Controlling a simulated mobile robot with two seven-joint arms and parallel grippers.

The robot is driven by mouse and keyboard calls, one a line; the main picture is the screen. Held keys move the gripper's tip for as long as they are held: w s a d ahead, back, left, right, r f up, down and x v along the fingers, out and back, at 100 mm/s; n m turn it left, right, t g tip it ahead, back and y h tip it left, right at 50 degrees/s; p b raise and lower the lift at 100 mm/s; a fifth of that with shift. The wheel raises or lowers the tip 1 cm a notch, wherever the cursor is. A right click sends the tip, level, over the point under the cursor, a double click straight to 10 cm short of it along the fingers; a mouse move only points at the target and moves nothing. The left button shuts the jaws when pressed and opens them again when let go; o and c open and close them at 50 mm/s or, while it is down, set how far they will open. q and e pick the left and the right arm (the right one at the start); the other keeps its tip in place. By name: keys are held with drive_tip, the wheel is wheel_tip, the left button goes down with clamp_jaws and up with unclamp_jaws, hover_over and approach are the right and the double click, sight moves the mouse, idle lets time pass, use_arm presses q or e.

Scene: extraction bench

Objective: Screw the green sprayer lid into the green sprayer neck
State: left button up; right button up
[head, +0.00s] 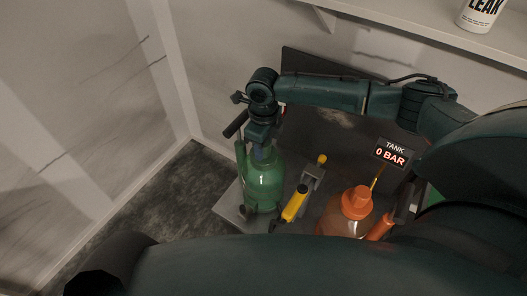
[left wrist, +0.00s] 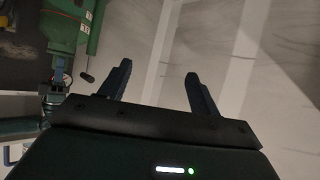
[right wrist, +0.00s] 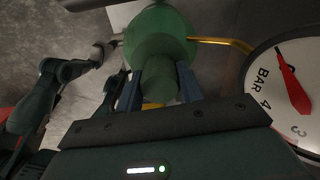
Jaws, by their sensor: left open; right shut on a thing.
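The green sprayer (head: 262,183) stands upright on the bench in the head view, with a dark-handled green tube along its left side. My right gripper (head: 262,148) is over its top, pointing down. In the right wrist view my right gripper (right wrist: 158,88) is shut on the green sprayer lid (right wrist: 160,75), with the wider green body (right wrist: 158,32) just beyond. The sprayer neck is hidden, so I cannot tell how far the lid is seated. My left gripper (left wrist: 155,80) is open and empty, away from the sprayer; part of green equipment (left wrist: 65,25) shows beyond it.
A tank display (head: 391,153) reads 0 BAR. A round gauge (right wrist: 290,90) shows close by in the right wrist view. A shelf (head: 420,30) runs above. The floor at left is clear.

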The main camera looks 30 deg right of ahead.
drive_tip(key=shift+c, duration=0.8)
drive_tip(key=m+p, duration=0.2)
drive_tip(key=shift+r+p, duration=0.35)
drive_tip(key=shift+r, duration=0.05)
drive_tip(key=shift+m+p, duration=0.65)
drive_tip(key=shift+m, duration=0.25)
drive_tip(key=m+p, duration=0.2)
drive_tip(key=m, duration=0.1)
drive_tip(key=m+p, duration=0.2)
drive_tip(key=m, duration=0.2)
drive_tip(key=shift+a+f+p, duration=0.1)
drive_tip(key=shift+p, duration=0.2)
drive_tip(key=shift+f+m, duration=0.3)
drive_tip(key=shift+m, duration=0.5)
drive_tip(key=shift+f+m, duration=0.1)
drive_tip(key=shift+m, duration=0.7)
drive_tip(key=m, duration=0.6)
drive_tip(key=shift+m, duration=0.3)
drive_tip(key=m, duration=0.7)
use_arm(q)
drive_tip(key=shift+s+a+r+n+g+y, duration=0.15)
drive_tip(key=shift+s+a+r+g+y, duration=0.2)
drive_tip(key=shift+a, duration=0.25)
drive_tip(key=shift+s+a+r+n+g+y, duration=0.15)
drive_tip(key=shift+s+a+r+g+y, duration=0.1)
drive_tip(key=shift+a+r, duration=0.3)
drive_tip(key=shift+f, duration=0.1)
